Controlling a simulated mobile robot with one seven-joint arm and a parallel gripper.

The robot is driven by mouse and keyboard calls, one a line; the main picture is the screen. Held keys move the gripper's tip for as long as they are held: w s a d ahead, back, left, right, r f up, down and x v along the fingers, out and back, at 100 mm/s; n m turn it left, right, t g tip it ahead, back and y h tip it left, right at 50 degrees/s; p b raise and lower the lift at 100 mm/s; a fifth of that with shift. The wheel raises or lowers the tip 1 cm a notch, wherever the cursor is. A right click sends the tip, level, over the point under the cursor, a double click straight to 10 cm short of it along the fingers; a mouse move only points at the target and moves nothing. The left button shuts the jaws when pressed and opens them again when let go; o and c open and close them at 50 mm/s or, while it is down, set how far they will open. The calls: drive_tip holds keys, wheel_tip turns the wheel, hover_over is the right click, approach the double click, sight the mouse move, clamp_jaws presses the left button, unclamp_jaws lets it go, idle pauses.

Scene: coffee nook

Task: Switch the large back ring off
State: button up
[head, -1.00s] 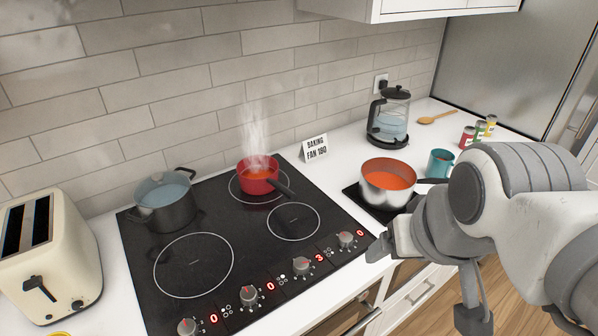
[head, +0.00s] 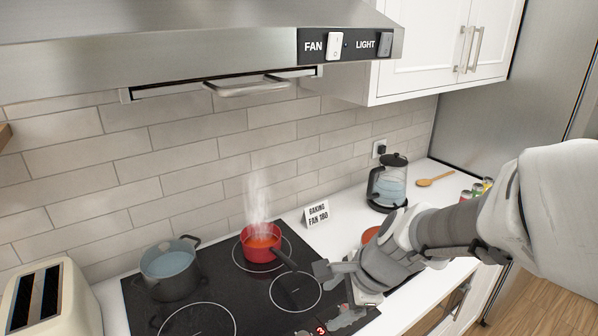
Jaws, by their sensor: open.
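The black hob (head: 215,284) carries a red pan (head: 262,246) on its back right ring, with orange contents and steam rising. A dark grey pot (head: 170,270) with water stands at the back left and hides whatever ring is under it. A lit red 3 (head: 320,331) shows at the bottom edge of the head view. The control knobs are cut off by the frame or hidden by my arm. My gripper (head: 342,284) is open and empty over the hob's right side, near the front right ring (head: 296,291). I cannot tell whether it touches anything.
The range hood (head: 200,50) with fan and light switches hangs above. A cream toaster (head: 50,298) stands left of the hob.

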wheel_tip(320, 180, down, 5)
drive_tip(key=w+m+p, duration=0.2)
drive_tip(key=w+m, duration=0.1)
drive_tip(key=m, duration=0.5)
drive_tip(key=m+b, duration=0.1)
drive_tip(key=b, duration=0.7)
approach(305, 335)
drive_tip(key=shift+g, duration=0.3)
drive_tip(key=x, duration=0.8)
drive_tip(key=shift+a+f, duration=0.2)
drive_tip(key=shift+a, duration=0.15)
clamp_jaws()
